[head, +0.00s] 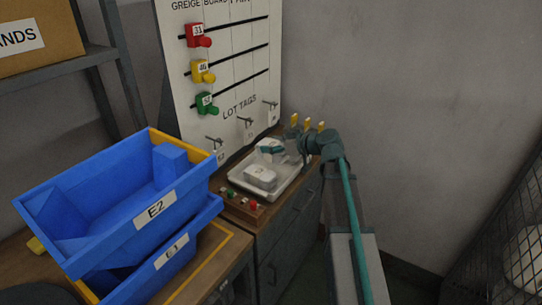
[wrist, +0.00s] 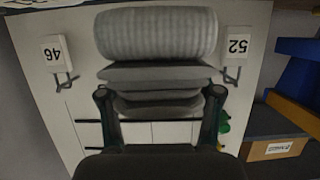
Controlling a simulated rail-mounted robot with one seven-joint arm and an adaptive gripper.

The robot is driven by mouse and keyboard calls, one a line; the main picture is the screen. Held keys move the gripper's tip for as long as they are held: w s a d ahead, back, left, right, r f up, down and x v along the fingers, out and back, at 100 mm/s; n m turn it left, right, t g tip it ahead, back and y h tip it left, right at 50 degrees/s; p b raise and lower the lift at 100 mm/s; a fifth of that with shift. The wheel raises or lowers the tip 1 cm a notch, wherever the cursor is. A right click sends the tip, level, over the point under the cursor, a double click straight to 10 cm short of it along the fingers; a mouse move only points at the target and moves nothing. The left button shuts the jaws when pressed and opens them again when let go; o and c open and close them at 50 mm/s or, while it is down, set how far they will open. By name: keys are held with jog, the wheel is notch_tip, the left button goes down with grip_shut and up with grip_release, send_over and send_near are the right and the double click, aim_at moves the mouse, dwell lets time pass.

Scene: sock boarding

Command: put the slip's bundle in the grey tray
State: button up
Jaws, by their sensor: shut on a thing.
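My gripper (wrist: 160,98) is shut on a grey bundle (wrist: 157,36). In the wrist view its ribbed roll is on top, with folded layers below between the two fingers. In the head view my gripper (head: 284,149) is at the back of the pale grey tray (head: 285,188), which sits on the wooden counter. A whitish bundle (head: 260,176) lies in the front part of the tray. A white shape with a teal part (head: 269,151) shows by the gripper; I cannot tell whether it is touching the tray. No slip can be read.
Blue bins labelled E2 (head: 155,209) and E1 (head: 172,251) are stacked at left. A control box with buttons (head: 244,203) stands before the tray. The board (head: 228,75) behind carries coloured pegs and hanging lot tags, including 46 (wrist: 55,54) and 52 (wrist: 237,47). A wire cage (head: 505,230) is at right.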

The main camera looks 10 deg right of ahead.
jog(key=w+f, duration=0.4)
jog(key=f, duration=0.1)
jog(key=shift+d, duration=0.15)
jog(key=shift+f+p, duration=0.3)
jog(key=shift+p, duration=0.05)
jog(key=shift+f, duration=1.15)
jog(key=shift+f+b, duration=0.1)
jog(key=shift+b, duration=0.35)
jog(key=o, duration=1.2)
jog(key=shift+p, duration=0.7)
